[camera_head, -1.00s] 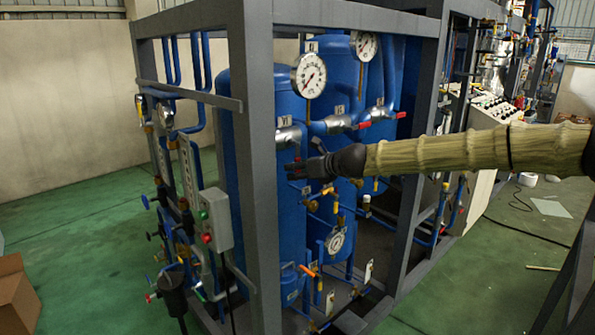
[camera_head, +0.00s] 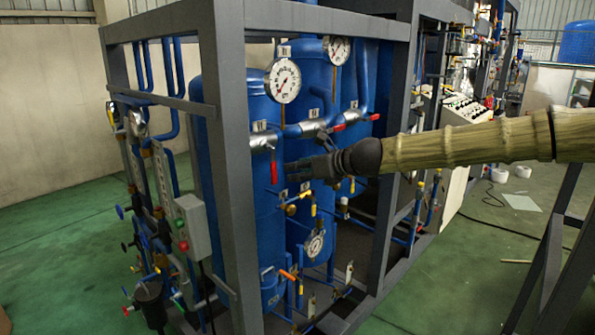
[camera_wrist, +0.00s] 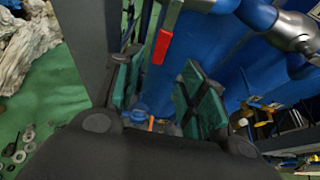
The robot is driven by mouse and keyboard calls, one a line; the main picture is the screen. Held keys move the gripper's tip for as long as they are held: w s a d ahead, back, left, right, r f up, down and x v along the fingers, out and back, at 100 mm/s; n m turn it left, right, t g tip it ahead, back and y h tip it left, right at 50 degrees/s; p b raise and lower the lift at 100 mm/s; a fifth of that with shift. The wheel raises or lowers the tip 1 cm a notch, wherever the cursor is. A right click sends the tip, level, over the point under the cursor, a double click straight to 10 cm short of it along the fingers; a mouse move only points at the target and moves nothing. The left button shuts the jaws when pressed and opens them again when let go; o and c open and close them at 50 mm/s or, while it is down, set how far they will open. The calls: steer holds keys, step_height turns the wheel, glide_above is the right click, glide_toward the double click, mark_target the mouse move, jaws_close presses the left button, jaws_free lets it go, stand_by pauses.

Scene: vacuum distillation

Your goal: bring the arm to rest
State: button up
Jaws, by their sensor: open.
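My arm reaches in from the right in the head view. My gripper (camera_head: 290,171) is in front of the blue tanks, just right of a red valve handle (camera_head: 273,166) that hangs straight down. In the wrist view my gripper (camera_wrist: 160,88) shows its two green-padded fingers spread apart with nothing held between them. The red handle (camera_wrist: 162,47) shows beyond the fingers, in the gap between them. I cannot tell from these views how far it is from the fingertips.
A grey frame post (camera_head: 228,180) stands left of my gripper. Blue tanks (camera_head: 305,110) with pressure gauges (camera_head: 283,80) and pipes fill the rack. Two more red handles (camera_head: 338,128) point sideways to the right. Green floor (camera_head: 440,285) is open in front at right.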

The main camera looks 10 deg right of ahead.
steer(key=s+a+f+n+g+h+b, duration=0.1)
steer(key=s+f+n+g+h, duration=0.2)
steer(key=f, duration=1)
steer(key=s+a+f+n, duration=0.15)
steer(key=s+f, duration=0.35)
steer(key=f, duration=0.7)
steer(key=s+d+f+n+g+h+b, duration=0.15)
steer(key=s+f+n, duration=0.25)
steer(key=s+f, duration=0.45)
steer(key=s+d+f+n+g+h, duration=0.1)
steer(key=s+f+n+g, duration=0.3)
steer(key=f, duration=0.8)
steer(key=s+d+f+n+h, duration=0.1)
steer(key=s+d+f+n, duration=0.3)
steer(key=s, duration=0.8)
steer(key=s+d+f+n+g+h+b, duration=0.1)
steer(key=s+d+f+n, duration=0.3)
steer(key=s, duration=0.8)
steer(key=s+d+f+n+h+b, duration=0.1)
steer(key=s+d+f+n, duration=0.3)
steer(key=s+f+n, duration=0.3)
steer(key=s+f, duration=0.3)
steer(key=s, duration=0.2)
steer(key=shift+s+d+f+g, duration=0.2)
steer(key=shift+s+d+g, duration=0.1)
steer(key=shift+g, duration=0.05)
steer(key=shift+h, duration=0.25)
steer(key=shift+c, duration=0.2)
steer(key=shift+c, duration=0.4)
